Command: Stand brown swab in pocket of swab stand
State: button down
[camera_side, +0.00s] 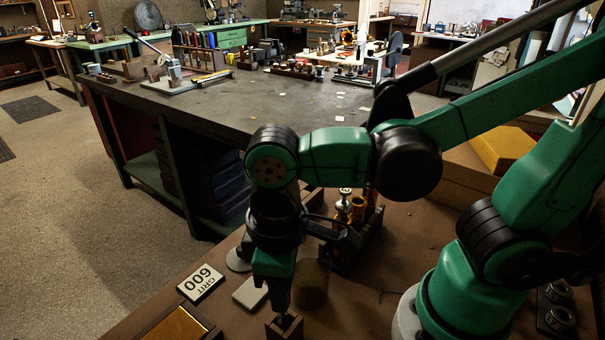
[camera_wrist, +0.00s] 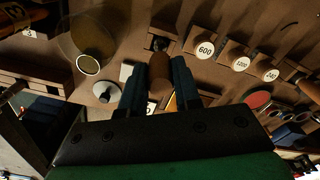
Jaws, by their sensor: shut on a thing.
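The brown swab (camera_wrist: 159,80) is between the two dark fingers of my gripper (camera_wrist: 160,68) in the wrist view. My gripper is shut on it. In the side view my gripper (camera_side: 281,304) points down just above a small wooden block (camera_side: 284,332) at the bottom edge, which looks like the swab stand. In the wrist view a wooden block with a dark opening (camera_wrist: 161,41) lies just beyond the swab's end. I cannot tell whether the swab's end is inside the opening or only over it. In the side view my fingers mostly hide the swab.
A white "GRIT 600" block (camera_side: 200,282) and a pale block (camera_side: 250,292) lie left of my gripper. A clear brownish jar (camera_side: 312,284) stands close on its right. A rack with brass parts (camera_side: 350,225) is behind. The wrist view shows wooden blocks with round labels (camera_wrist: 204,50).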

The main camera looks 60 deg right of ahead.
jog(key=shift+f, duration=0.5)
jog(key=c, duration=0.5)
grip_release()
jog(key=shift+c, duration=0.2)
jog(key=shift+o, duration=0.2)
jog(key=shift+o, duration=1.4)
jog(key=shift+r, duration=0.1)
jog(key=shift+r, duration=3.4)
